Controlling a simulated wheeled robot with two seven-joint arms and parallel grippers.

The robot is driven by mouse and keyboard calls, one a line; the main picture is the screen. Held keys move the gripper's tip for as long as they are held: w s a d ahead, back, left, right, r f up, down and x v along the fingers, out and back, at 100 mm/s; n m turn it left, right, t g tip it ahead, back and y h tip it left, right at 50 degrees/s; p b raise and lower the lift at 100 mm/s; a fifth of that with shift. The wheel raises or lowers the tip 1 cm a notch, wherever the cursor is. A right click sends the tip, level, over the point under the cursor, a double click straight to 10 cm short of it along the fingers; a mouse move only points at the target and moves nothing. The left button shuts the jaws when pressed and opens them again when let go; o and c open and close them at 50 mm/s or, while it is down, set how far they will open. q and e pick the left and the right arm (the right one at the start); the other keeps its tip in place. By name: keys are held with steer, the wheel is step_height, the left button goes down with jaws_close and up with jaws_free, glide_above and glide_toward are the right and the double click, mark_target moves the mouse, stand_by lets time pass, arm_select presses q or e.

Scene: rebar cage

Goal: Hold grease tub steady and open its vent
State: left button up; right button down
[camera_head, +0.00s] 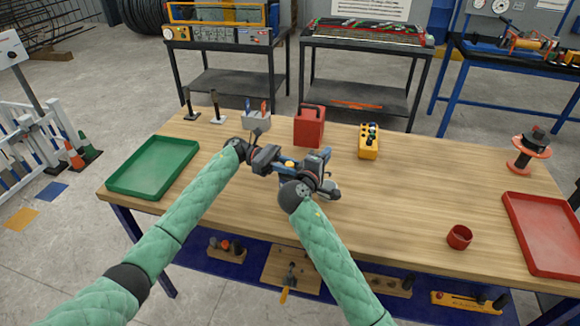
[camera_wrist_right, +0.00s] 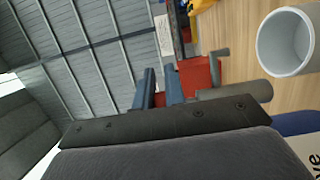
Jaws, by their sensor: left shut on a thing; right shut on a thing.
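The grease tub (camera_head: 286,182) is mostly hidden behind my grippers near the middle of the bench; a blue part of it shows. In the right wrist view a blue surface with a white lettered label (camera_wrist_right: 306,150) shows at the lower right edge. My left gripper (camera_head: 280,162) is shut at the tub's left side. My right gripper (camera_head: 318,165) is shut at its right side, close to the left one. In the wrist view its two blue fingers (camera_wrist_right: 161,88) stand close together. The vent between them cannot be made out clearly.
A grey open-ended cylinder (camera_wrist_right: 285,42) is close to the right wrist. A red canister (camera_head: 309,128) and yellow block (camera_head: 369,146) stand behind. A green tray (camera_head: 122,178) is left; a red cup (camera_head: 459,238) and red tray (camera_head: 545,265) are right. The bench's right-centre is clear.

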mark_target(290, 164)
arm_select(q)
steer(key=m+g+y, duration=0.3)
steer(key=m+g, duration=0.1)
steer(key=g, duration=0.1)
steer(key=shift+y, duration=0.4)
steer(key=shift+s+d+m+g+y, duration=0.1)
steer(key=shift+d+m+g+y, duration=0.1)
steer(key=shift+m+g+y, duration=0.85)
steer(key=shift+y, duration=0.25)
steer(key=shift+a+m+y, duration=0.15)
steer(key=shift+m+y, duration=0.1)
steer(key=shift+y, duration=0.05)
steer(key=o, duration=1)
steer(key=shift+a, duration=0.1)
steer(key=shift+r, duration=0.1)
step_height(290, 164, up, 10)
steer(key=shift+f, duration=0.15)
